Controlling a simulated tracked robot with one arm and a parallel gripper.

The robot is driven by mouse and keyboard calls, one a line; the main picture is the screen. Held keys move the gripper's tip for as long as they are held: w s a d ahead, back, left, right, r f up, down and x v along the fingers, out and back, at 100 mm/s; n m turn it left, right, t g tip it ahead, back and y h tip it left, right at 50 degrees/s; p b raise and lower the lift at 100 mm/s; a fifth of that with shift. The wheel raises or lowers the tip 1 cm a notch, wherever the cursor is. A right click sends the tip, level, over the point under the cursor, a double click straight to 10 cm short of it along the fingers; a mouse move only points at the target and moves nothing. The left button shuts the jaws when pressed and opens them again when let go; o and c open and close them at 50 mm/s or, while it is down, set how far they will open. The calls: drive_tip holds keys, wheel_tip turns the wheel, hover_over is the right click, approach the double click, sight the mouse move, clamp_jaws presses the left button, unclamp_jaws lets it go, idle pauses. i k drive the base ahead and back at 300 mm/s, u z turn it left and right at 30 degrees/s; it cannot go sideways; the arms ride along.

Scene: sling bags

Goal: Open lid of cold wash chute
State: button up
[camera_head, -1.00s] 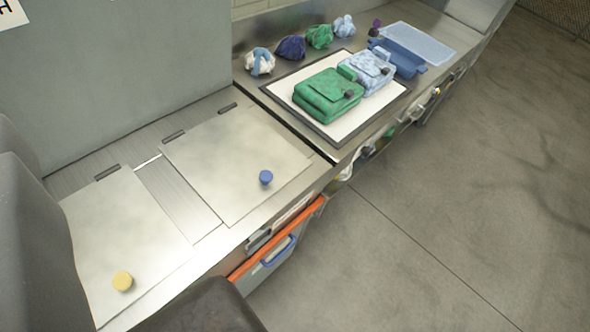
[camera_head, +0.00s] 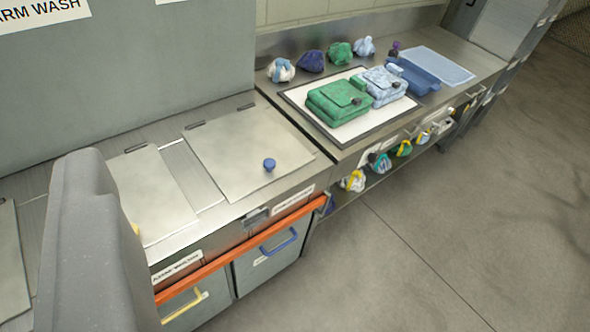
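A flat metal lid with a blue knob (camera_head: 269,165) lies closed on the steel counter, left of the white tray. A second metal lid (camera_head: 150,195) lies closed to its left; its front corner and knob are mostly hidden behind a grey part of my own arm or gripper (camera_head: 90,250). No writing on the lids shows which is cold wash. That grey part fills the lower left and is apart from the blue knob. My fingertips cannot be made out.
A white tray (camera_head: 295,97) holds a green bag (camera_head: 338,102) and a light blue patterned bag (camera_head: 381,86). Several cloth bundles stand behind. Below an orange rail (camera_head: 240,247) are grey bins with blue and yellow handles. Floor at right is clear.

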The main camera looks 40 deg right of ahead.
sight(245, 151)
drive_tip(key=u, duration=0.15)
drive_tip(key=i, duration=0.9)
drive_tip(key=z, duration=0.05)
